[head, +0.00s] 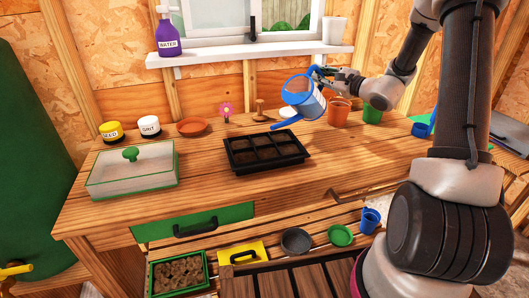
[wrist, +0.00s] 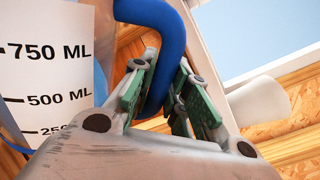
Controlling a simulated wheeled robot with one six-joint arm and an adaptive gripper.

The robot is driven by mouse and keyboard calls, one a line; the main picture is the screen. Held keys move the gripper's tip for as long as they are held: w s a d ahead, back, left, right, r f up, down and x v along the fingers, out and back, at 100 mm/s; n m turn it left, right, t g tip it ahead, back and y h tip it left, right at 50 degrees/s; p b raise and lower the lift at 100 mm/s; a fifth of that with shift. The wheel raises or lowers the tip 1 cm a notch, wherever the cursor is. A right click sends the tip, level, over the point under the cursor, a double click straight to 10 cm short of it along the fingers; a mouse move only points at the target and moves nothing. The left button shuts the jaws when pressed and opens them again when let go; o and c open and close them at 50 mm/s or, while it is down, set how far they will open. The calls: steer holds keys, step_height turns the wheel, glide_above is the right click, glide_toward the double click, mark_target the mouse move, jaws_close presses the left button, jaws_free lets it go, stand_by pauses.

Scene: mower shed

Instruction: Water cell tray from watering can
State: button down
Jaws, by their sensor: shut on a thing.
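The blue watering can (head: 303,98) is held in the air above the bench, tilted with its spout down to the left. Its spout tip is above the back part of the black cell tray (head: 234,168), apart from it. I see no water stream. The tray lies flat on the bench, its cells filled with dark soil. My gripper (head: 322,74) is shut on the can's blue handle. In the wrist view its green-padded fingers (wrist: 164,85) sit on both sides of the handle, beside the white volume label (wrist: 48,70). The can's inside is hidden there.
A lidded glass box (head: 132,172) stands left of the tray. Pots, orange (head: 339,112) and green (head: 373,114), stand right of the can. Seed and grit jars (head: 149,127), an orange saucer (head: 192,127) and a pink flower marker (head: 226,111) line the back. The bench front is clear.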

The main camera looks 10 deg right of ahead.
steer(key=shift+s+a+r+n+p, duration=0.2)
steer(key=shift+a+r+p, duration=0.1)
steer(key=shift+r, duration=0.15)
steer(key=shift+s+a+r+n+p, duration=0.1)
steer(key=shift+a+r+n+p, duration=0.15)
steer(key=shift+r, duration=0.2)
stand_by(1.7)
steer(key=w+d+f+m+b, duration=0.1)
steer(key=d+f+m, duration=0.1)
steer(key=w+d+f+m+b, duration=0.1)
steer(key=w+d+f+m, duration=0.1)
steer(key=d+m, duration=0.1)
steer(key=w+d+f+m+b, duration=0.1)
steer(key=w+d+f+m, duration=0.1)
steer(key=d+f+m, duration=0.1)
steer(key=shift+w+d, duration=0.1)
steer(key=shift+d, duration=0.05)
steer(key=shift+w+d+r+m+b, duration=0.15)
steer(key=shift+r+m+b, duration=0.35)
steer(key=shift+r, duration=0.85)
steer(key=shift+w+d+r+m+b, duration=0.1)
steer(key=shift+d+r+m+b, duration=0.3)
steer(key=shift+r, duration=0.95)
steer(key=shift+a+r, duration=0.1)
steer(key=shift+a, duration=0.15)
